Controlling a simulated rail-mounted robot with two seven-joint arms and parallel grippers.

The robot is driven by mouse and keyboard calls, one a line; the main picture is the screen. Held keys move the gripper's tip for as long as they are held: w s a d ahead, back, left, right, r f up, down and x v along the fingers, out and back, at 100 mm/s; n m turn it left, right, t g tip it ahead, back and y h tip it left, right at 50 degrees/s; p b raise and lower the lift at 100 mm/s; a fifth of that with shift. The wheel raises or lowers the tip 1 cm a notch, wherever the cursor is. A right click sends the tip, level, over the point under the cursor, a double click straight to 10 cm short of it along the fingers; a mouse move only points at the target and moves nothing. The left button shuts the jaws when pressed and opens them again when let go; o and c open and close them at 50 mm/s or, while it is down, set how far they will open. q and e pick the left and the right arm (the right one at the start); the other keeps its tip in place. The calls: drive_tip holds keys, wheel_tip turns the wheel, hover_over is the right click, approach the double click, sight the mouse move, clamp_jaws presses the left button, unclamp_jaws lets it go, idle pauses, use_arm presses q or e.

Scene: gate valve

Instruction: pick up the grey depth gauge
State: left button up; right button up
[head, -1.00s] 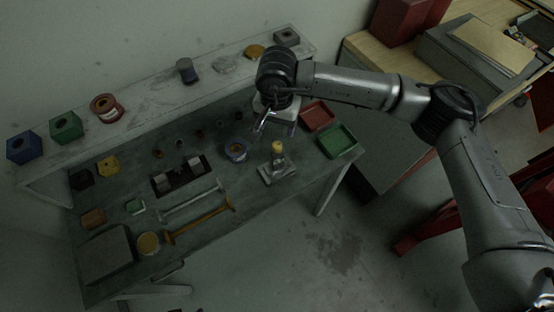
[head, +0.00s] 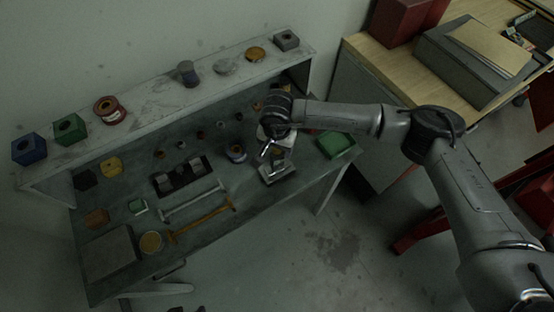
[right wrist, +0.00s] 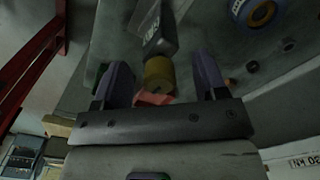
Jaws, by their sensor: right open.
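A grey piece with a yellow cylindrical top stands on a flat metal base (head: 278,174) near the bench's right front; I take the grey piece (right wrist: 157,32) as the depth gauge, though its shape does not settle it. In the right wrist view its dark grey body carries pale lettering, and the yellow top (right wrist: 158,72) lies between the lines of the two fingers. My right gripper (head: 277,152) is open above it, fingers pointing down, and hides part of it in the head view. I cannot tell whether the fingers touch it. My left gripper is not in view.
A green tray (head: 336,143) lies right of the gripper. A blue ring-shaped piece (head: 236,153) is close on its left. A pale bar (head: 192,202) and an orange bar (head: 200,221) lie farther left. A raised shelf (head: 150,95) runs behind.

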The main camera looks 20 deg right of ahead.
drive_tip(key=shift+f, duration=0.75)
drive_tip(key=shift+r, duration=0.1)
drive_tip(key=c, duration=1.2)
